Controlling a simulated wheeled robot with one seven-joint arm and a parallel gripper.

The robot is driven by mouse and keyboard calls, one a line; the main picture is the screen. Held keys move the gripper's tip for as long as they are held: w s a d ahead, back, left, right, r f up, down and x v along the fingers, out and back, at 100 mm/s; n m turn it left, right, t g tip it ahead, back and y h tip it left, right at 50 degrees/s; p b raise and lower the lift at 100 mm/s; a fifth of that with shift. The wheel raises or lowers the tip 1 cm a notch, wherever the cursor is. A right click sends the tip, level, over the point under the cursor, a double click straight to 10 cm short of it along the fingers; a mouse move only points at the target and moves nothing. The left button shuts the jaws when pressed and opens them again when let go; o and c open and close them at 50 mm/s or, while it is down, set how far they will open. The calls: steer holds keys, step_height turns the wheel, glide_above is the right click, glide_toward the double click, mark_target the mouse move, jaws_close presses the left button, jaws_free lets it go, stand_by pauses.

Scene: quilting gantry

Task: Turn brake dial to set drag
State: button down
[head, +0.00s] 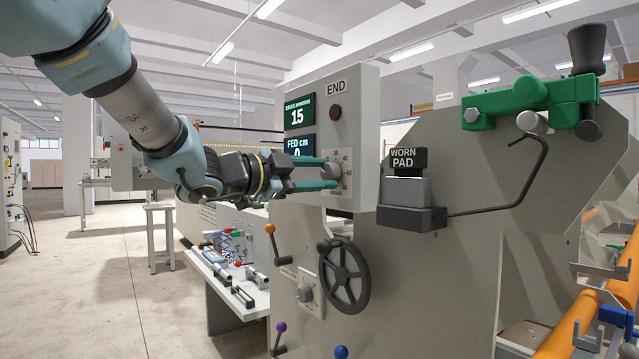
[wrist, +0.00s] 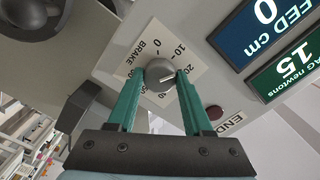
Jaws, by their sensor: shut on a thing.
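The brake dial (head: 333,170) is a round grey knob on a pale scale plate on the grey control box. In the wrist view the dial (wrist: 160,72) sits between the green fingers of my gripper (wrist: 160,78), which touch it from both sides. The word BRAKE and the numbers 0, 10 and 20 show around it. A light pointer line on the knob points roughly toward the 20 side; its exact mark is hard to read. In the head view my gripper (head: 325,172) reaches the dial from the left. The drag display (head: 298,115) reads 15 newtons.
A dark red END button (head: 335,112) is above the dial. A WORN PAD block (head: 407,160) stands right of the box, a black handwheel (head: 345,275) below. Open floor lies at left.

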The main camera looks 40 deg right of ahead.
stand_by(0.3)
steer(key=shift+c, duration=1.5)
jaws_free()
steer(key=a, duration=1)
steer(key=shift+w+a, duration=0.25)
steer(key=shift+a, duration=0.15)
steer(key=shift+w, duration=0.1)
